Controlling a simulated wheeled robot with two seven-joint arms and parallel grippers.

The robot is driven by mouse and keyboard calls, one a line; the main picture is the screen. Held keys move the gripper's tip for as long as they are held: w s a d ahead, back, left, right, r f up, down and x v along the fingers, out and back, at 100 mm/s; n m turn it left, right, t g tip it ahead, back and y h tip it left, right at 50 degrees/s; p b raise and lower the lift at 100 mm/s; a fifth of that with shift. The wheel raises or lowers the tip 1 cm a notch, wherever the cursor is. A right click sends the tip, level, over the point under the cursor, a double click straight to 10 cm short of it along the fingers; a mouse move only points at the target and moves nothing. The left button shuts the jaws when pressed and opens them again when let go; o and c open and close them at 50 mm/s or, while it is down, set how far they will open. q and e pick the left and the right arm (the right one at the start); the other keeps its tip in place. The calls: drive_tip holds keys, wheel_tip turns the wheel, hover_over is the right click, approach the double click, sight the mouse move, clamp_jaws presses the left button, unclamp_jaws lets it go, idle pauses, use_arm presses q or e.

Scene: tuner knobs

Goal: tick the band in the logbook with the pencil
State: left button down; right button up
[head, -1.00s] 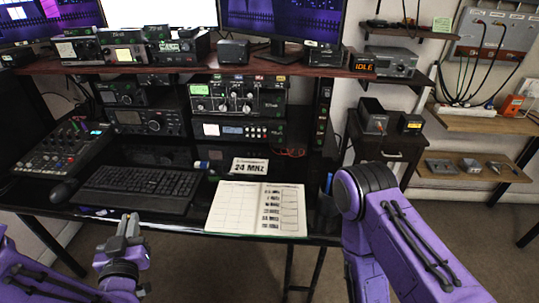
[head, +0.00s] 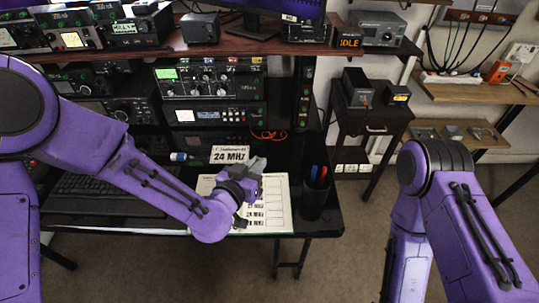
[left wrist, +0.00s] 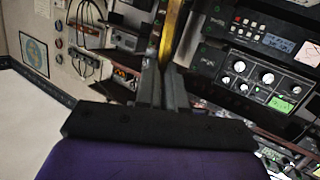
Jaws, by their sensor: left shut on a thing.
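The logbook (head: 281,218) lies open on the black desk, its printed list of bands partly showing. My left arm and gripper (head: 254,172) cover much of the book's left and upper part in the head view. In the left wrist view my left gripper (left wrist: 163,85) is shut on the yellow pencil (left wrist: 172,32), which sticks out beyond the fingers. I cannot make out the pencil or its tip in the head view. The card reading 24 MHz (head: 230,153) stands behind the logbook. My right arm shows at the right, but its gripper is out of view.
A dark cup with pens (head: 316,196) stands right of the logbook, near the desk's right edge. The keyboard (head: 90,197) is at the left, partly behind my left arm. Radio units (head: 208,90) fill the back under the shelf. A red cable (head: 268,135) lies behind.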

use_arm(q)
drive_tip(key=shift+m+g+h, duration=0.3)
drive_tip(key=shift+g+h, duration=0.2)
drive_tip(key=d+f+b, duration=0.2)
drive_tip(key=f+b, duration=0.1)
drive_tip(key=d+f+b, duration=0.1)
drive_tip(key=shift+s+f, duration=0.3)
drive_tip(key=shift+s, duration=0.05)
use_arm(e)
wheel_tip(320, 180, down, 4)
drive_tip(key=shift+r, duration=0.2)
use_arm(q)
drive_tip(key=shift+a, duration=0.1)
drive_tip(key=shift+f+b, duration=0.45)
drive_tip(key=shift+b, duration=0.1)
use_arm(e)
drive_tip(key=shift+f, duration=0.4)
use_arm(q)
drive_tip(key=shift+s+d, duration=0.4)
drive_tip(key=shift+s, duration=0.1)
use_arm(e)
drive_tip(key=shift+r, duration=0.1)
use_arm(q)
drive_tip(key=shift+w+d, duration=0.75)
drive_tip(key=shift+d, duration=0.2)
use_arm(e)
drive_tip(key=shift+r, duration=0.2)
idle(0.5)
use_arm(q)
drive_tip(key=shift+p, duration=0.3)
